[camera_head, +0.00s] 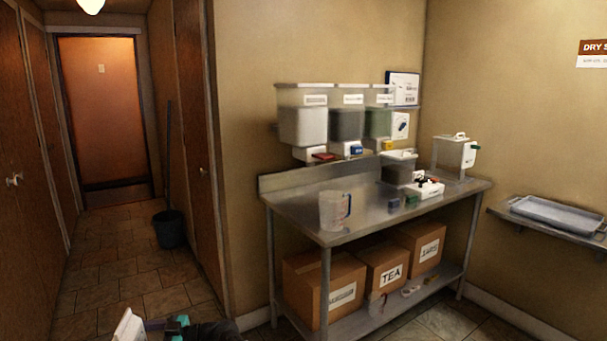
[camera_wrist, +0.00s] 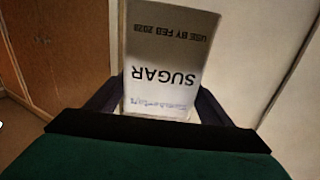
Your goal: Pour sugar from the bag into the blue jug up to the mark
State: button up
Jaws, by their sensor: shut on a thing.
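My gripper (camera_wrist: 162,100) is shut on the white sugar bag (camera_wrist: 172,48), with a dark finger on each side of it in the wrist view. The bag carries the word SUGAR and a use-by date. In the head view, the top of the bag (camera_head: 129,326) and part of my gripper (camera_head: 160,326) show at the bottom edge, low and left of the steel table. A see-through jug (camera_head: 333,211) with blue and red marks on its side stands upright near the table's front left. Its fill level cannot be made out.
The steel table (camera_head: 297,197) also holds a grey tub (camera_head: 398,168), small coloured boxes and a white container (camera_head: 455,152). Dispensers (camera_head: 303,126) hang above it. Cartons (camera_head: 325,288) fill the lower shelf. A dark bucket (camera_head: 169,230) stands by the wall.

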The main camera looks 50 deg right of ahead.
jog(key=w+d+r+m+t+h, duration=0.25)
jog(key=d+r, duration=0.25)
jog(key=d, duration=0.8)
jog(key=w+d+r+m+t+h+b, duration=0.1)
jog(key=w+d+r+m+h, duration=0.2)
jog(key=d, duration=0.9)
jog(key=w+d+r+m+t+h, duration=0.15)
jog(key=d+r+m+h, duration=0.35)
jog(key=d, duration=0.8)
jog(key=s+d+r+m+h, duration=0.2)
jog(key=s+d+r+h, duration=0.1)
jog(key=d+r, duration=0.4)
jog(key=s+d+r+m+h+b, duration=0.1)
jog(key=s+d+r+h, duration=0.2)
jog(key=d, duration=1.1)
jog(key=s+d+r+m+h, duration=0.2)
jog(key=s+d+r+h, duration=0.1)
jog(key=s+d+r, duration=0.5)
notch_tip(320, 180, up, 4)
jog(key=d, duration=0.2)
jog(key=shift+d+m+b, duration=0.3)
jog(key=shift+d+m, duration=0.05)
jog(key=shift+f+h, duration=0.25)
notch_tip(320, 180, down, 8)
jog(key=w+a+m+p, duration=0.1)
jog(key=m+p, duration=0.4)
jog(key=p, duration=0.5)
jog(key=shift+a+f, duration=0.2)
jog(key=shift+a, duration=0.5)
